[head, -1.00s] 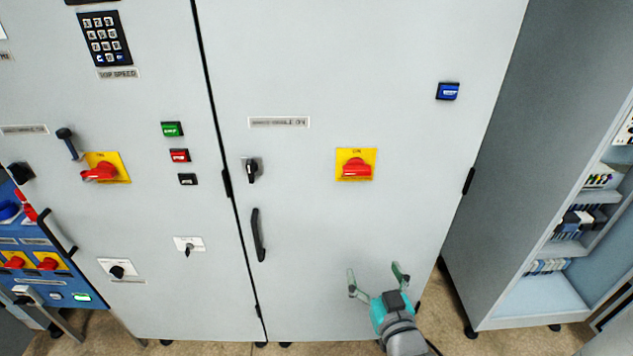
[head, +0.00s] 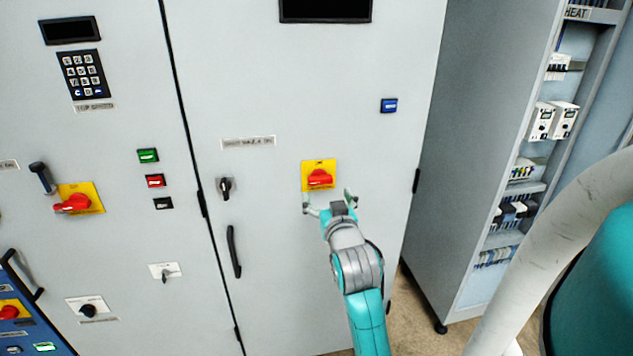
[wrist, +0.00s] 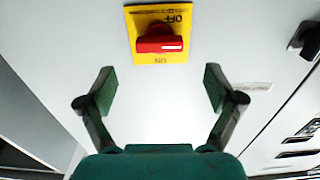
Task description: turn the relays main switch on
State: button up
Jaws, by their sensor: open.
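A red rotary switch (head: 319,178) on a yellow plate is on the right door of the grey cabinet. In the wrist view the red handle (wrist: 158,42) lies crosswise, with a white mark toward its right end. The plate's lettering is upside down there, OFF above the handle and ON below. My gripper (head: 328,199) is open and empty just below the switch in the head view. In the wrist view its green fingers (wrist: 160,85) are spread apart, with the handle beyond them and untouched. I cannot read which switch is for the relays.
A black selector (head: 224,187) and a black door handle (head: 233,251) are left of the switch. Another red switch (head: 75,203) on yellow is on the left door. An open cabinet (head: 515,200) with devices stands right. The door around the switch is flat and clear.

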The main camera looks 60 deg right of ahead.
aim_at(321, 182)
jog(key=x, duration=0.8)
jog(key=c, duration=1.2)
